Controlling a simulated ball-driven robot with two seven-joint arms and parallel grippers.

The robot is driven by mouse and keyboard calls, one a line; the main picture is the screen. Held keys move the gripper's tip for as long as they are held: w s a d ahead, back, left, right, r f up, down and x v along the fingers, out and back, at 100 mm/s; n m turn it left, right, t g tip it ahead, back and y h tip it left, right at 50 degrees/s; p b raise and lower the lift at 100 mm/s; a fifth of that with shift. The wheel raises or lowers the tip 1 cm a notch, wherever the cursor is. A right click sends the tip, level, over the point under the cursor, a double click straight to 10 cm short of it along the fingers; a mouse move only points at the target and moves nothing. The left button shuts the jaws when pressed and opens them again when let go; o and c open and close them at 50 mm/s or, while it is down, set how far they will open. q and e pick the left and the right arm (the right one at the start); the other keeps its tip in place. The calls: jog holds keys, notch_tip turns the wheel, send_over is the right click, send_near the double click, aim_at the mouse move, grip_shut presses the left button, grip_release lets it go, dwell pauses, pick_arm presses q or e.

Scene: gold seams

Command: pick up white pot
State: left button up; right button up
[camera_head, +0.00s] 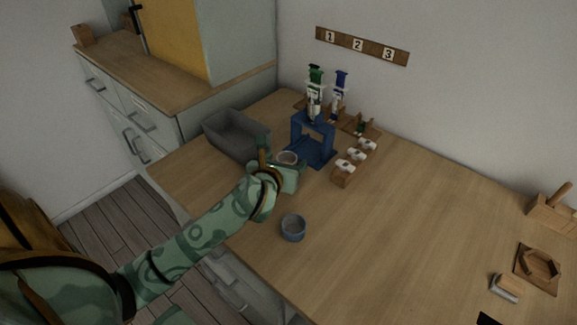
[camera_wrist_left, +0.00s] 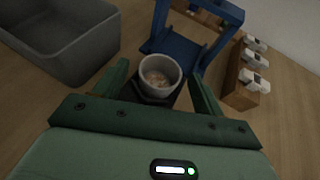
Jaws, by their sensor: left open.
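The white pot (camera_head: 288,157), a small round cup with brownish contents, stands beside the blue stand. It also shows in the left wrist view (camera_wrist_left: 157,68), on a small dark base. My left gripper (camera_head: 281,168) is at the pot, and its fingers partly hide it in the head view. In the left wrist view the gripper (camera_wrist_left: 160,82) is open, with one green finger on each side of the pot. The fingers look apart from the pot; I cannot tell whether either touches it. My right gripper is not in view.
A grey bin (camera_head: 231,136) is left of the gripper. The blue stand (camera_head: 313,140) is close behind the pot. A wooden rack (camera_head: 350,168) with white pieces is to the right. A blue-grey cup (camera_head: 293,228) stands nearer. The table's middle right is clear.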

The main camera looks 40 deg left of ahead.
pick_arm(q)
jog(key=shift+r, duration=0.1)
jog(key=c, duration=1.1)
jog(key=shift+o, duration=0.2)
